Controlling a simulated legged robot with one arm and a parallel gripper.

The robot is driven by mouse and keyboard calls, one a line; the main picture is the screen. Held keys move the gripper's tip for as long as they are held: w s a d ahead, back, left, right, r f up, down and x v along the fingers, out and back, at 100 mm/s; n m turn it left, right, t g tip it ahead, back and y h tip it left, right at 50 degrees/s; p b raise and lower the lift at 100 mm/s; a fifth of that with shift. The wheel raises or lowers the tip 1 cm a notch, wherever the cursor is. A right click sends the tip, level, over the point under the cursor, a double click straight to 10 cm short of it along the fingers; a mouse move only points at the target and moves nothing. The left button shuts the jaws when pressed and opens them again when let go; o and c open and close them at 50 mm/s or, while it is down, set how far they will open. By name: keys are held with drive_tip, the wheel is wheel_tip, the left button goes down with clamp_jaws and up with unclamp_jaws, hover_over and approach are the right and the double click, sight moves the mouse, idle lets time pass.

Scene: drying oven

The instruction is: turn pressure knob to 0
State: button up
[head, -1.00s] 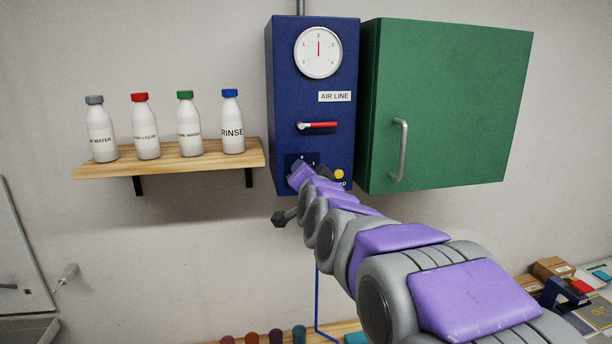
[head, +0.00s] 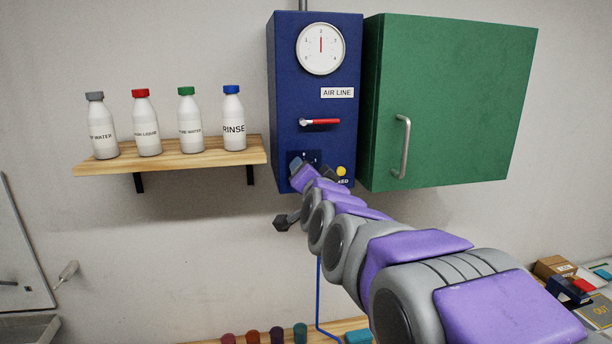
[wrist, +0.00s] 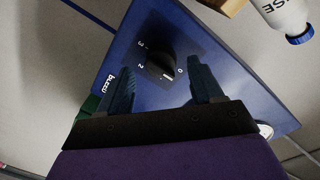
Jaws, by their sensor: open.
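The pressure knob (wrist: 160,68) is a black round knob on a dark square plate on the blue air line box (head: 285,100). In the wrist view the marks 0, 2 and 3 show around it, and its white pointer line sits close to the 0 but below it, not clearly on it. In the head view my gripper hides most of the knob. My gripper (wrist: 163,86) is open, its two dark fingers on either side of the knob in the picture. I cannot tell whether they touch it. The gauge (head: 321,49) needle points straight up.
A red lever (head: 325,122) and a yellow button (head: 341,171) are on the same box. A green cabinet (head: 450,100) adjoins it on the right. A wooden shelf (head: 180,158) with several bottles is on the left. A blue hose (head: 319,290) hangs below.

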drive_tip(key=f+b+v, duration=0.1)
drive_tip(key=v, duration=1.4)
drive_tip(key=shift+r, duration=0.4)
drive_tip(key=shift+a+f, duration=0.1)
drive_tip(key=s+d+f+n+g+h+b, duration=0.1)
drive_tip(key=s+d+f+g+b, duration=0.2)
drive_tip(key=f, duration=0.7)
drive_tip(key=s+d+f+n+g+b, duration=0.2)
drive_tip(key=s+f+g, duration=0.15)
drive_tip(key=f, duration=0.55)
drive_tip(key=s+d+f+n+g+h+b, duration=0.1)
drive_tip(key=s+d+f+g+b, duration=0.3)
drive_tip(key=f, duration=0.6)
drive_tip(key=s+d+f+n+g+h+b, duration=0.1)
drive_tip(key=s+d+f+g+b, duration=0.1)
drive_tip(key=s+f, duration=0.5)
drive_tip(key=s+d+f+n+g+h+b, duration=0.1)
drive_tip(key=s+d+f+g, duration=0.3)
drive_tip(key=s, duration=1.2)
wheel_tip(320, 180, down, 5)
drive_tip(key=shift+r+g+b, duration=0.15)
drive_tip(key=shift+g+b, duration=0.7)
drive_tip(key=shift+g, duration=0.2)
drive_tip(key=shift+d, duration=0.15)
